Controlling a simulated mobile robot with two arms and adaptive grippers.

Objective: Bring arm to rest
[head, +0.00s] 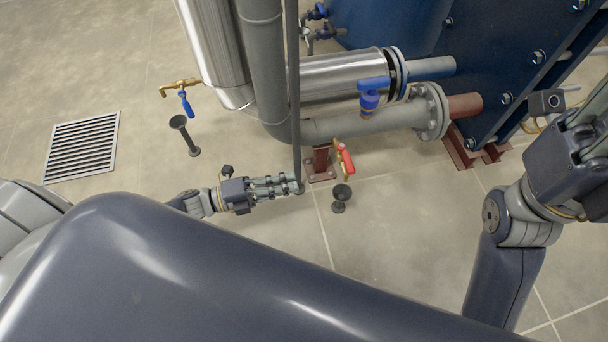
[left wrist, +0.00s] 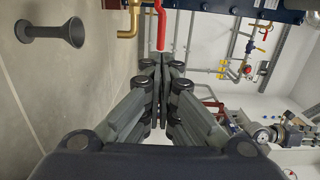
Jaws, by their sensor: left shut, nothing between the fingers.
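My left gripper (head: 296,187) is in the lower middle of the head view, low over the floor, with its arm coming in from the left. Its fingers are shut with nothing between them. In the left wrist view the shut fingers (left wrist: 160,68) point toward a red valve handle (left wrist: 161,28), with a brass spout beside it. In the head view this red handle (head: 345,158) is to the right of the fingertips, apart from them. My right gripper (head: 590,130) is at the right edge, partly cut off, and its fingers cannot be made out clearly.
A grey vertical pipe (head: 265,70) and thin pole stand close to the left gripper. A blue-handled valve (head: 372,90) sits on the horizontal pipe. The blue exchanger (head: 480,60) is at upper right. Black drain funnels (head: 341,194) stand on the floor. Open floor lies around the grate (head: 82,147).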

